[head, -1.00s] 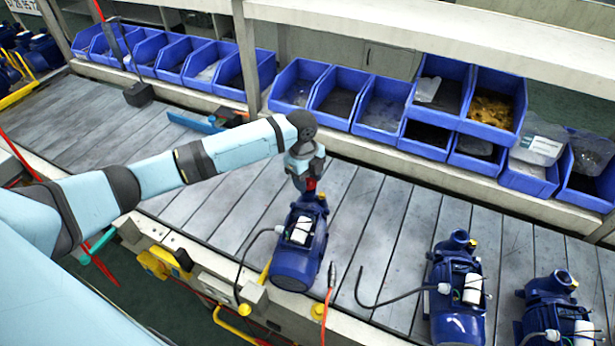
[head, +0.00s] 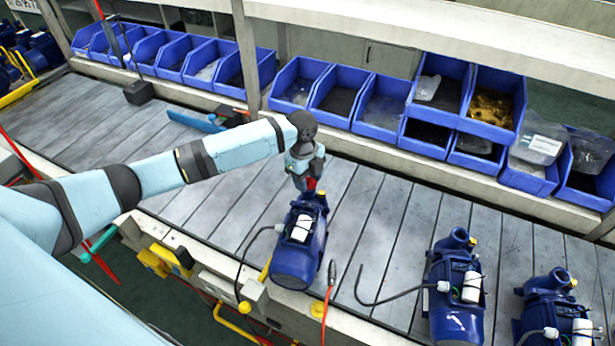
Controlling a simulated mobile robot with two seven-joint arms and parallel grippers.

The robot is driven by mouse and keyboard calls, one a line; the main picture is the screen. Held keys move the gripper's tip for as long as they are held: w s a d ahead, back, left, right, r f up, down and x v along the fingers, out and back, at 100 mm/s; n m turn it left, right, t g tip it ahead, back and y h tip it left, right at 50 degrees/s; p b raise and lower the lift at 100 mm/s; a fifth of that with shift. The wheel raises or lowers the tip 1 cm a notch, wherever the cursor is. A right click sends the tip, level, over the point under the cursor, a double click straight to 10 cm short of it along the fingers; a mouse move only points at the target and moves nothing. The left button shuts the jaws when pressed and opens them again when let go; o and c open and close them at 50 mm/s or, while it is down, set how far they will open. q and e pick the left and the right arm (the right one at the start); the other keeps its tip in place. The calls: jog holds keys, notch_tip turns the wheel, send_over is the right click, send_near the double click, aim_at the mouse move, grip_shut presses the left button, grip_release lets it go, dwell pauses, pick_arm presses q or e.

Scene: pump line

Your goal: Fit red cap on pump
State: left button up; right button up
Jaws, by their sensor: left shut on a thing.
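The red cap (head: 311,184) is a small red piece between the fingers of my left gripper (head: 309,183). The gripper is shut on it and points down at the far end of the nearest blue pump (head: 297,255). The cap is right over or at the pump's upright port. The gripper hides most of the cap and the port, so I cannot tell whether they touch. The pump lies on the grey slatted line (head: 385,225) with a white part on top and a black cable at its left. My right gripper is not in view.
Two more blue pumps, a middle one (head: 457,300) and a right one (head: 553,315), stand on the line at the right. Blue bins (head: 340,92) line the back. The slats between the pumps are mostly clear.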

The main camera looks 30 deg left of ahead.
pick_arm(q)
jog(key=shift+f, duration=0.25)
jog(key=o, duration=1)
jog(key=shift+c, duration=0.2)
jog(key=shift+r, duration=0.1)
jog(key=shift+r+p, duration=0.5)
jog(key=shift+p, duration=0.1)
jog(key=r+p, duration=0.4)
jog(key=r, duration=0.1)
jog(key=shift+a, duration=0.35)
jog(key=shift+f, duration=0.1)
jog(key=shift+w, duration=0.1)
